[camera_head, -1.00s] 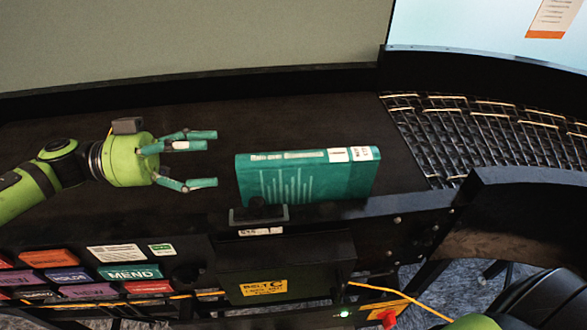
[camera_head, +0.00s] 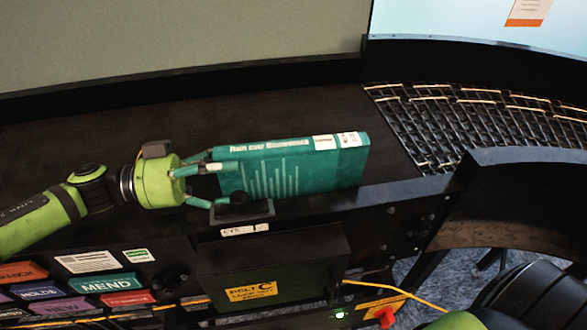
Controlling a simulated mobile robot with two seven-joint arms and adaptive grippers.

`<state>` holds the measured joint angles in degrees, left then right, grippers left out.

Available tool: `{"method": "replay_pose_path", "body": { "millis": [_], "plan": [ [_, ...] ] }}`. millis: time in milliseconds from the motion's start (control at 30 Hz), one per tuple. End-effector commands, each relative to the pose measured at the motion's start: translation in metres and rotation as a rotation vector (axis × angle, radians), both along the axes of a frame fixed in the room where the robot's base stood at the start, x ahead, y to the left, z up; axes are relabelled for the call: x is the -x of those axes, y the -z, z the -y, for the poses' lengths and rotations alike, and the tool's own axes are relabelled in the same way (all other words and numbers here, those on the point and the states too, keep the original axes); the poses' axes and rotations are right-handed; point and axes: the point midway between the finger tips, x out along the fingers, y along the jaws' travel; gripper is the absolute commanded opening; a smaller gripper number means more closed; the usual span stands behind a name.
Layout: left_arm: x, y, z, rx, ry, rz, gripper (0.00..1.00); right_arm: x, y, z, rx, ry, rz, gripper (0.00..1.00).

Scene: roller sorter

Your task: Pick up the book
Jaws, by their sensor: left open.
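The teal book (camera_head: 300,176) stands on its edge on the dark belt (camera_head: 110,135), just behind the front rail. Its cover, with pale vertical lines and a title along the top, faces me, and white labels mark its upper right. My left gripper (camera_head: 229,184) is open at the left end of the book. Its upper finger overlaps the left part of the cover in the picture, and its lower finger is near the book's lower left corner. I cannot tell whether the fingers touch the book. My right gripper is not in view.
A front rail (camera_head: 385,193) with a small black bracket (camera_head: 245,212) runs along the belt. A roller section (camera_head: 470,120) lies to the right. A box with a yellow label (camera_head: 251,291) and coloured signs (camera_head: 106,284) sit below. The belt behind the book is clear.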

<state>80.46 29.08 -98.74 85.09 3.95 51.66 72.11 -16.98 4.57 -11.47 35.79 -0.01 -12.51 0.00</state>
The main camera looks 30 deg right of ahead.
Motion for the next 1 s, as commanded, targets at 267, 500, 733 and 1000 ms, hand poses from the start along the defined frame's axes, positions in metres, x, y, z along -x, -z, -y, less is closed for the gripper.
{"method": "replay_pose_path", "body": {
  "millis": [267,500,733,1000],
  "plan": [
    [0.009,-0.007,0.026,-0.001,0.003,-0.002,0.74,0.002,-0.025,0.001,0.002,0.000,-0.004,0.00],
    [0.016,-0.004,0.052,0.000,-0.002,-0.001,0.74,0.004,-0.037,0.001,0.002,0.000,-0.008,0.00],
    [0.017,-0.002,0.053,0.000,-0.002,0.000,0.74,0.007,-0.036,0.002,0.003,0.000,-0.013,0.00],
    [0.017,-0.002,0.053,0.000,-0.002,0.000,0.00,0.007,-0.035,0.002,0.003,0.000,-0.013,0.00]
  ]
}}
